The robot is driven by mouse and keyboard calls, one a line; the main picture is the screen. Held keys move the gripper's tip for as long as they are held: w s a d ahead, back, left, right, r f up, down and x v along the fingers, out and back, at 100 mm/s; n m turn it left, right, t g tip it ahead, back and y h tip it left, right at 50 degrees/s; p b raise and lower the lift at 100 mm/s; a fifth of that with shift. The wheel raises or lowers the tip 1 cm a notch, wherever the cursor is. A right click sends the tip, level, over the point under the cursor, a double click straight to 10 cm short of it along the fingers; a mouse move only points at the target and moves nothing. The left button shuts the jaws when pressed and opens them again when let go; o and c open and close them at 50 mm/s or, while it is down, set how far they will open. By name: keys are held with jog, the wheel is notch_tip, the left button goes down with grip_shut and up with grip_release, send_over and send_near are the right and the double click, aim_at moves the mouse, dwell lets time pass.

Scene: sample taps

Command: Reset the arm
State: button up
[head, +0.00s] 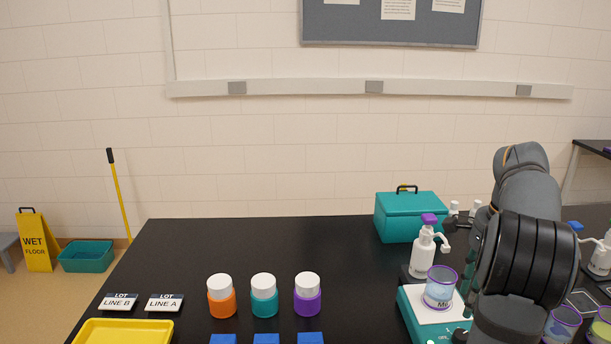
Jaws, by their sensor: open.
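My arm rises at the right of the head view, over the right part of the black table (230,270). My gripper (456,226) shows only in part, as dark pieces at the left edge of my arm. The arm hides most of it. It is open, beside a white pump bottle (423,250) with a purple top; I cannot tell whether they touch. I see nothing held in it.
A purple-rimmed cup (440,287) stands on a teal-and-white device (421,318) close to my arm. A teal box (410,217) sits behind. Orange (221,299), teal (264,299) and purple (307,299) jars stand mid-table. The table's back left is clear.

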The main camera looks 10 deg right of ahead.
jog(key=f, duration=1)
jog(key=shift+w+f, duration=0.3)
jog(key=shift+f, duration=0.1)
jog(key=shift+r, duration=0.1)
